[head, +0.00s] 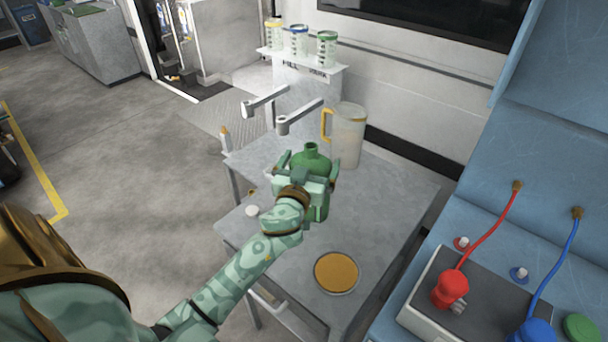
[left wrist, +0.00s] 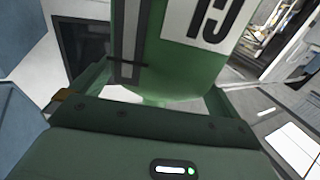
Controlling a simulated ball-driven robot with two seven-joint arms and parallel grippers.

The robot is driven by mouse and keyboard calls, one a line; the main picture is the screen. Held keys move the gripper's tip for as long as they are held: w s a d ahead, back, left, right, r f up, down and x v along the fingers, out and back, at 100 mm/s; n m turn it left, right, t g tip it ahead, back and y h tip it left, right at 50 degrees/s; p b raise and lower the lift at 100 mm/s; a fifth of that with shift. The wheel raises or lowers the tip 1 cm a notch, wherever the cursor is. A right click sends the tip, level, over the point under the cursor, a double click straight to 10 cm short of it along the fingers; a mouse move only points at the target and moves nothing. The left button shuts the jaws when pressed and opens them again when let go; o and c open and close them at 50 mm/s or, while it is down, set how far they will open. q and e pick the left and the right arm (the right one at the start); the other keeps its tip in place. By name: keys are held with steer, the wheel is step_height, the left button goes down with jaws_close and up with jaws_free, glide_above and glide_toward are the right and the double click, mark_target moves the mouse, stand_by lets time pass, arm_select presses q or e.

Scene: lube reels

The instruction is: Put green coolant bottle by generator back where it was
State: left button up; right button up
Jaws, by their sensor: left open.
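The green coolant bottle (head: 311,152) stands upright on the grey metal cart (head: 385,205) in the head view. My left gripper (head: 309,168) is at the bottle, with its fingers on either side of the body; the jaws are open. In the left wrist view the bottle (left wrist: 185,75) fills the upper middle, close in front of the palm, with a white label carrying dark print. Whether the fingers touch the bottle cannot be told. The hand hides part of the bottle's body. My right gripper is not in view.
A clear pitcher (head: 348,138) with a yellow handle stands behind the bottle. A round amber-filled dish (head: 336,272) lies in front. A grey box (head: 470,290) with red and blue plugs is at right. The cart's right side is clear.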

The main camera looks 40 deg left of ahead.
arm_select(q)
steer(key=v, duration=1.1)
steer(key=shift+s+b, duration=0.25)
steer(key=shift+b, duration=0.1)
